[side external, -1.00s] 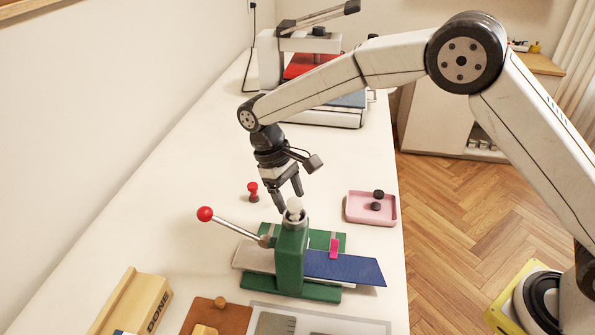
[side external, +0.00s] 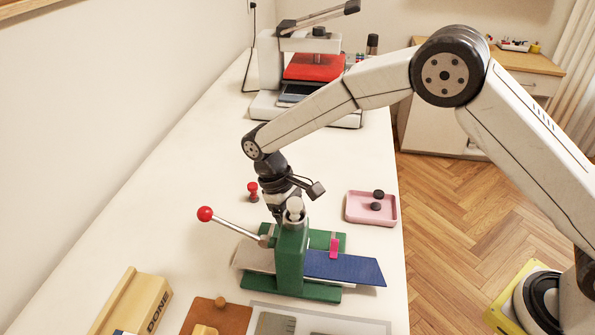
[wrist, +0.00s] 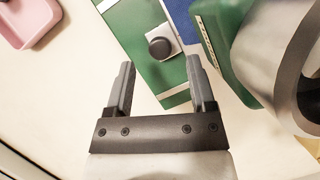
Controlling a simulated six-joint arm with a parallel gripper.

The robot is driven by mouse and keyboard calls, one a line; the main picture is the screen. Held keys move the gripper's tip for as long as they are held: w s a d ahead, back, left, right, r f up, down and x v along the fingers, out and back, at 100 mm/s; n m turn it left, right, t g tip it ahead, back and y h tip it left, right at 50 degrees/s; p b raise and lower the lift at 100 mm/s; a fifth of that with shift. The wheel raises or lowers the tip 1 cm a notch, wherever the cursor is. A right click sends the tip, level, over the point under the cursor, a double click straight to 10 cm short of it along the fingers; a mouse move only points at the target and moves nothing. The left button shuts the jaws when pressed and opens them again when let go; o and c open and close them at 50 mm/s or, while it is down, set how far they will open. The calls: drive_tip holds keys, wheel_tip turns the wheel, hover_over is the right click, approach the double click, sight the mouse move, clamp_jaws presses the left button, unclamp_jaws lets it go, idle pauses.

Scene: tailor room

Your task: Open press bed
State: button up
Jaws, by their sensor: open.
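A green hand press (side external: 291,262) stands on the table, with a red-balled lever (side external: 205,214) out to its left. A blue strip (side external: 345,268) and a pink clip (side external: 335,248) lie at its right. In the wrist view, a black knob (wrist: 160,47) sits on a small pale plate on the green base. My gripper (wrist: 160,64) is open and empty; its fingers point toward the knob, which appears between them. In the side view my gripper (side external: 280,214) is low behind the press head, fingertips mostly hidden. Whether it touches anything, I cannot tell.
A larger press with a red platen (side external: 314,68) stands at the back, its lower part partly behind my arm. A pink tray (side external: 371,207) with black knobs is right of the green press. A red pin (side external: 253,192) stands left. A DONE box (side external: 140,300) is at front left.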

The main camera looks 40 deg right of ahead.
drive_tip(key=shift+x, duration=1.3)
clamp_jaws()
drive_tip(key=shift+r, duration=0.1)
idle(0.4)
